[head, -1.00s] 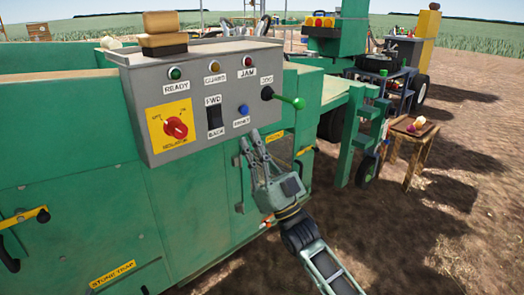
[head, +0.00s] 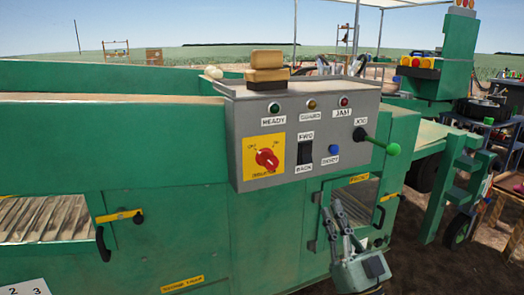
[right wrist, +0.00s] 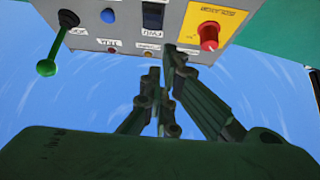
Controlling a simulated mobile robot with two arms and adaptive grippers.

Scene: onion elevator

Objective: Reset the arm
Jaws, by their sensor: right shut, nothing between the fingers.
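My right gripper (head: 333,208) is in front of the green machine, just below the lower edge of the grey control panel (head: 225,150), fingers pointing up. Its fingers are together with nothing between them. In the right wrist view the shut fingers (right wrist: 160,72) point at the panel (right wrist: 185,45), which appears upside down. The panel bears a red rotary knob (head: 267,160) on a yellow plate, a black rocker switch (head: 305,153), a blue button (head: 334,150) and a green-knobbed jog lever (head: 392,149). My left gripper is not in view.
The green machine body (head: 170,235) fills the left and middle, with a yellow-handled hatch (head: 122,216) at left. A stacked tan block (head: 268,62) sits on the panel's top. A wheeled green frame (head: 440,200) stands at right. Bare soil (head: 420,270) shows at lower right.

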